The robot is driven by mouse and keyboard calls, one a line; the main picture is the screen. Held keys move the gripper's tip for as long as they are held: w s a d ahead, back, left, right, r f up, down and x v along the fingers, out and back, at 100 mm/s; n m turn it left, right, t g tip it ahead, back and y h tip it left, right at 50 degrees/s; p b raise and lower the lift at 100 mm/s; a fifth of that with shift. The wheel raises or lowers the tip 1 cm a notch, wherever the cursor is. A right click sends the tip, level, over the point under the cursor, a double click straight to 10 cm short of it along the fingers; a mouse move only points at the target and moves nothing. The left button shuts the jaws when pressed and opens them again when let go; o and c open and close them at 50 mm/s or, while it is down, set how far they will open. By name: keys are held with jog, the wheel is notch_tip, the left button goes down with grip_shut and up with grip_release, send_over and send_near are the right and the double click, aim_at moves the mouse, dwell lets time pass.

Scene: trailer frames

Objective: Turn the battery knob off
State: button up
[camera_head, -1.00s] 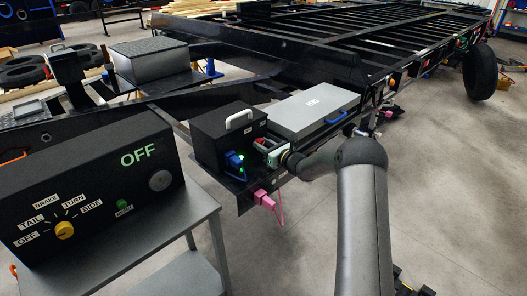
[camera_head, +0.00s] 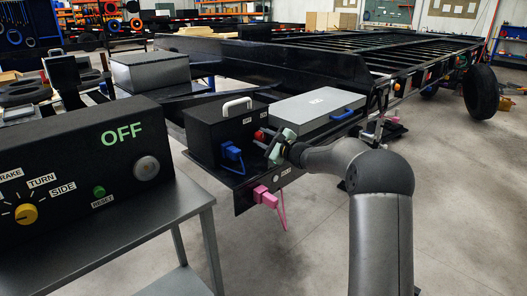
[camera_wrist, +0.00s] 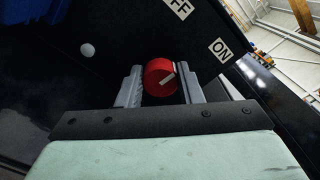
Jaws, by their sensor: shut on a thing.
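The battery knob (camera_wrist: 160,77) is a red round knob with a white pointer mark, on a dark panel in the wrist view. Its mark points up and right, roughly toward the ON label (camera_wrist: 221,50). The OFF label (camera_wrist: 180,8), partly cut off, is above it. My gripper (camera_wrist: 161,84) has one finger on each side of the knob and is shut on it. In the head view the red knob (camera_head: 259,135) shows small on the black battery box (camera_head: 208,128), with my gripper (camera_head: 266,139) at it.
A blue plug (camera_head: 231,151) sits left of the knob on the box. A grey case (camera_head: 312,110) stands right behind. A pink connector (camera_head: 264,196) hangs below. A control box (camera_head: 75,165) showing OFF stands on a table at the left. The floor at right is clear.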

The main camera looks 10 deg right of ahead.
jog(key=shift+f+n+b, duration=0.2)
jog(key=shift+n+b, duration=0.4)
jog(key=shift+b, duration=0.25)
jog(key=shift+r, duration=0.1)
jog(key=o, duration=1)
jog(key=shift+s+d+r, duration=0.1)
jog(key=p+v, duration=0.1)
jog(key=v, duration=1.6)
jog(key=shift+s+p, duration=0.15)
jog(key=shift+p, duration=0.15)
